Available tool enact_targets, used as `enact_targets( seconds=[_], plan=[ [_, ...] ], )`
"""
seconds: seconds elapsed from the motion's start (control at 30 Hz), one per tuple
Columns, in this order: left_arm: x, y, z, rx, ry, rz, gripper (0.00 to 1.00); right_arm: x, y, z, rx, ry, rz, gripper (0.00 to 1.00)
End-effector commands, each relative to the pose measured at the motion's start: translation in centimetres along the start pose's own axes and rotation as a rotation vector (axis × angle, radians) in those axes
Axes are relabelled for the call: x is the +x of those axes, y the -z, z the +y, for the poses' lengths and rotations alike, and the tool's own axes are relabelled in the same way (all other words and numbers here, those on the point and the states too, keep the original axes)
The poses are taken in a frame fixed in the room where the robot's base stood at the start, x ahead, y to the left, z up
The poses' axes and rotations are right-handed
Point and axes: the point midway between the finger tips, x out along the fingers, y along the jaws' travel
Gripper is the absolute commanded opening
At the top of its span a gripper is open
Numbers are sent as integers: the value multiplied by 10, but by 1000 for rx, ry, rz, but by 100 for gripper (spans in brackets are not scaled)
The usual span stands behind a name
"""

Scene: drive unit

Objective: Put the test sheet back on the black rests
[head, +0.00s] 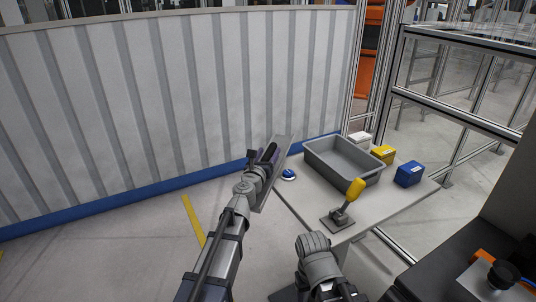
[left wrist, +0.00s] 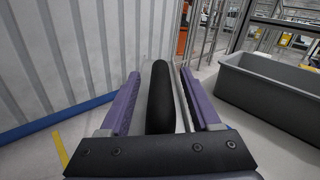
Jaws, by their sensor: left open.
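My left gripper (head: 264,156) is at the left end of the table, its jaws open. In the left wrist view, its two purple fingers (left wrist: 160,75) stand apart on either side of a long black rounded bar (left wrist: 160,100). I cannot tell whether they touch it. A thin light-grey panel (head: 281,155), seen nearly edge-on, lies right beside the gripper; it may be the test sheet, though I cannot be sure. I cannot clearly make out the black rests.
The light table (head: 305,203) holds a grey bin (head: 322,172), a yellow-handled lever (head: 349,195), a blue-and-white button (head: 288,175), and small white (head: 360,138), yellow (head: 383,154) and blue (head: 409,174) boxes. A ribbed grey wall (head: 150,100) stands behind. The floor at left is clear.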

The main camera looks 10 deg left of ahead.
Motion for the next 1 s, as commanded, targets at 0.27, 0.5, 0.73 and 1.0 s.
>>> enact_targets(
  seconds=[0.27, 0.5, 0.73, 1.0],
  plan=[
    [-26, 0, 0, 0, 0, 0, 64, 0, 0, 0, 0, 0, 0, 70],
    [-74, 0, 0, 1, -2, 0, 64, 0, 0, 0, 0, 0, 0, 70],
    [-113, 0, 0, 0, 0, 0, 64, 0, 0, 0, 0, 0, 0, 70],
    [-120, 0, 0, 0, 0, 1, 64, 0, 0, 0, 0, 0, 0, 67]
  ],
)
